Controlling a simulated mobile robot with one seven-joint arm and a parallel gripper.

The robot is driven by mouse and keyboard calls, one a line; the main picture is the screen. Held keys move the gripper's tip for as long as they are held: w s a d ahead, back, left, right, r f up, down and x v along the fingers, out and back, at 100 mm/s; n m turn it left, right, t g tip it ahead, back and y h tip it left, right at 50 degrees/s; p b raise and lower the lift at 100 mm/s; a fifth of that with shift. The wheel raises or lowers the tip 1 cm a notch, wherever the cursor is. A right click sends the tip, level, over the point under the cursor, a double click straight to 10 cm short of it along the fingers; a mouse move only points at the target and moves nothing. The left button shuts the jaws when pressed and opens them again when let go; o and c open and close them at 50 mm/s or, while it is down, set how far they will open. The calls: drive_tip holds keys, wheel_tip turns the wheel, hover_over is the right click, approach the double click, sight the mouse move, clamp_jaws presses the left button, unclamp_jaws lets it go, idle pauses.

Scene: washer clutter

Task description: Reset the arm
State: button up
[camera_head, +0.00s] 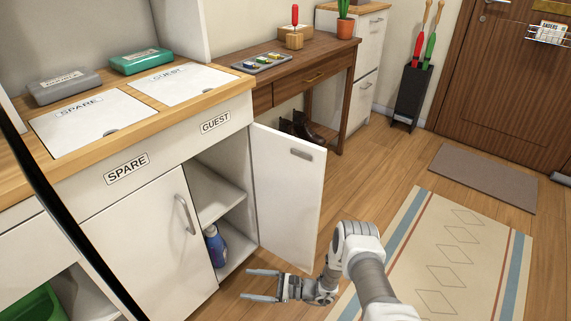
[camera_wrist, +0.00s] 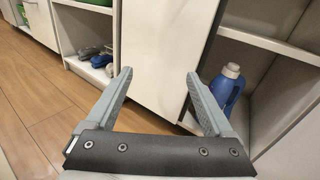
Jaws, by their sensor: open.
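My gripper (camera_head: 264,284) is open and empty, held low in front of the cabinet, near the floor. Its two fingers also show in the wrist view (camera_wrist: 160,95), spread apart with nothing between them. My arm reaches in from the bottom right of the head view. The cabinet door under the GUEST label (camera_head: 287,190) stands open, close to my arm. A blue bottle (camera_head: 215,246) stands inside on the cabinet floor, and it also shows in the wrist view (camera_wrist: 227,88) beyond the right finger.
The SPARE door (camera_head: 150,250) is shut. On the counter lie a grey case (camera_head: 64,87) and a green case (camera_head: 141,61). A wooden desk (camera_head: 300,70) with a tray stands behind. A patterned rug (camera_head: 440,250) covers open floor at right.

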drive_tip(key=d+r+n+g+h, duration=0.35)
drive_tip(key=r+n, duration=0.25)
drive_tip(key=r, duration=1.1)
drive_tip(key=d+r+n+g+h, duration=0.2)
drive_tip(key=d+r+n+h, duration=0.3)
drive_tip(key=r, duration=1.2)
drive_tip(key=s+d+r+n+t+h, duration=0.7)
drive_tip(key=s+d+r+t+h, duration=0.2)
drive_tip(key=s+d+r, duration=0.85)
wheel_tip(320, 180, up, 29)
drive_tip(key=s+a+p, duration=0.1)
drive_tip(key=s+p, duration=0.1)
drive_tip(key=p, duration=2.6)
drive_tip(key=shift+s+a+r+p, duration=0.15)
drive_tip(key=shift+s+a+p, duration=0.1)
drive_tip(key=shift+a+p, duration=0.05)
